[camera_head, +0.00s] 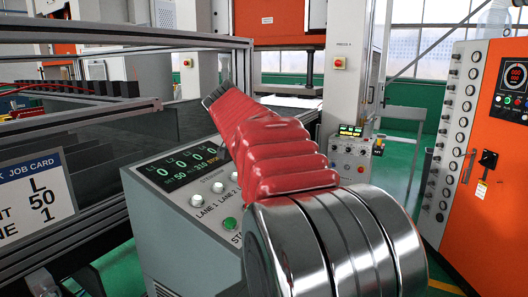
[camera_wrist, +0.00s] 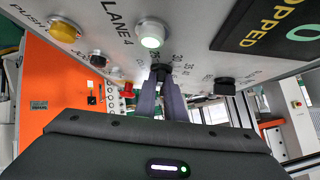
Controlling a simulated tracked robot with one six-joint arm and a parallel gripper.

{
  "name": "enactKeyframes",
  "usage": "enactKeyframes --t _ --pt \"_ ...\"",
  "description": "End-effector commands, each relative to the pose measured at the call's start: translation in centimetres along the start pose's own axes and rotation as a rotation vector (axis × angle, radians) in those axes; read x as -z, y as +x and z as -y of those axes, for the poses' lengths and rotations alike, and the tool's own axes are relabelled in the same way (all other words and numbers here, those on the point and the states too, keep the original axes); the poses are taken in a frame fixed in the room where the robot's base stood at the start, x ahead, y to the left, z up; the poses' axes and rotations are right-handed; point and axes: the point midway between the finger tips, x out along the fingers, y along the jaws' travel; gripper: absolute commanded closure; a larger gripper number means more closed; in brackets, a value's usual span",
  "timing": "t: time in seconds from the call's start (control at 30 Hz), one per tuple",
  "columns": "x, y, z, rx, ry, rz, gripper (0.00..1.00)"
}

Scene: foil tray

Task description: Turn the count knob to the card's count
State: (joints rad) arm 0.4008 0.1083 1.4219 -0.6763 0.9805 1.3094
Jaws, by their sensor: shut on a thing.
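In the wrist view my gripper (camera_wrist: 161,80) has its two dark fingers closed on a small black knob (camera_wrist: 160,68) on the grey console panel. Numbers including 25, 30 and 35 run beside this knob; its pointer is hidden. In the head view my red-sleeved arm covers that part of the console (camera_head: 185,232), and my gripper is hidden. The job card (camera_head: 34,200) at the left shows 50 and, below it, 1. The console display (camera_head: 182,165) shows zeros above a small line that seems to read SET 50.
In the wrist view a second black knob (camera_wrist: 224,86) sits to the right, a lit white-green button (camera_wrist: 151,35) above, and a yellow button (camera_wrist: 64,30) and red button (camera_wrist: 128,90) to the left. A framed machine (camera_head: 110,115) stands beside the console.

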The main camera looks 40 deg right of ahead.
Motion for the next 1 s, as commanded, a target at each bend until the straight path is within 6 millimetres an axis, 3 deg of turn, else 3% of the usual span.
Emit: enactKeyframes --t 0.57,0.6,0.8,1.0 --pt "0.16 0.33 -0.48 -0.053 0.030 -0.002 1.00" --pt "0.16 0.33 -0.49 -0.053 0.030 -0.002 0.90" --pt "0.08 0.25 -0.34 -0.049 0.029 -0.001 0.76" --pt "0.03 0.16 -0.18 -0.045 0.029 0.000 0.72"
